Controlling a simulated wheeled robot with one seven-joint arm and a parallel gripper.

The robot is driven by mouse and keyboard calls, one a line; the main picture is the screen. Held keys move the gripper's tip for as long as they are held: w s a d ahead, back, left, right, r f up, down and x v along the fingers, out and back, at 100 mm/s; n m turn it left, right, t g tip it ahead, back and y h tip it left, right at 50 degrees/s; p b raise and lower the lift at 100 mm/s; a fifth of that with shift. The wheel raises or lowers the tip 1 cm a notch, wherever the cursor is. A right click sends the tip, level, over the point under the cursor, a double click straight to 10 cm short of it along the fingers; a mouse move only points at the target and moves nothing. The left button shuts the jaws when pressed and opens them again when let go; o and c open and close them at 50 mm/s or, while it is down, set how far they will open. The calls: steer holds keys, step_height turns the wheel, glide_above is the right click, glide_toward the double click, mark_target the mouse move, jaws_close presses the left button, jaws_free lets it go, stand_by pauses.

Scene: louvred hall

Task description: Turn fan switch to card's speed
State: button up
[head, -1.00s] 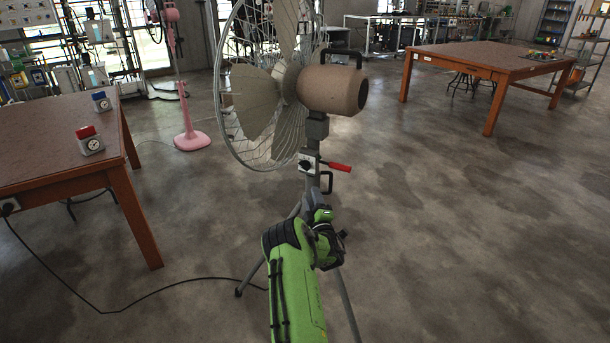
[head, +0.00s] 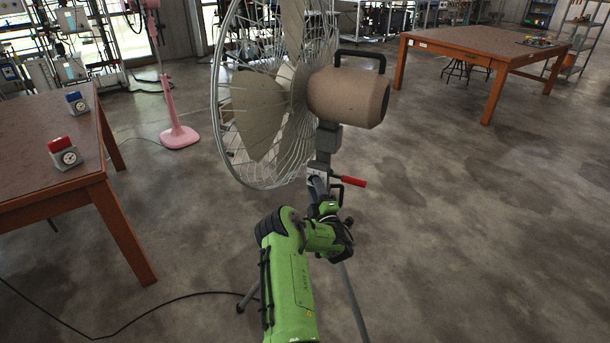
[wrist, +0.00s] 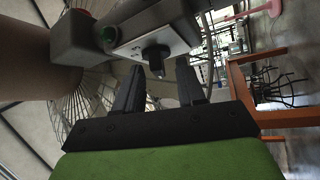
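A large pedestal fan with a tan motor housing (head: 350,95) and wire cage stands in front of me. Its switch box (head: 316,171) is on the post and mostly hidden by my gripper in the head view. In the wrist view the box's pale face (wrist: 178,45) carries a dark knob (wrist: 155,54). My gripper (wrist: 158,72) is open, its two fingers on either side of the knob's end, with gaps visible; I cannot tell if they touch. My gripper (head: 318,184) also shows in the head view. I cannot make out a speed card or the knob's markings.
A red-handled lever (head: 350,181) sticks out right of the post. A brown table (head: 40,150) at left bears a red and a blue dial device. A pink stand fan (head: 178,136) is behind. A cable crosses the floor at left. Open floor lies right.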

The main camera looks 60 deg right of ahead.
steer(key=shift+w+d+r, duration=0.1)
steer(key=shift+w+d, duration=0.05)
steer(key=shift+d, duration=0.05)
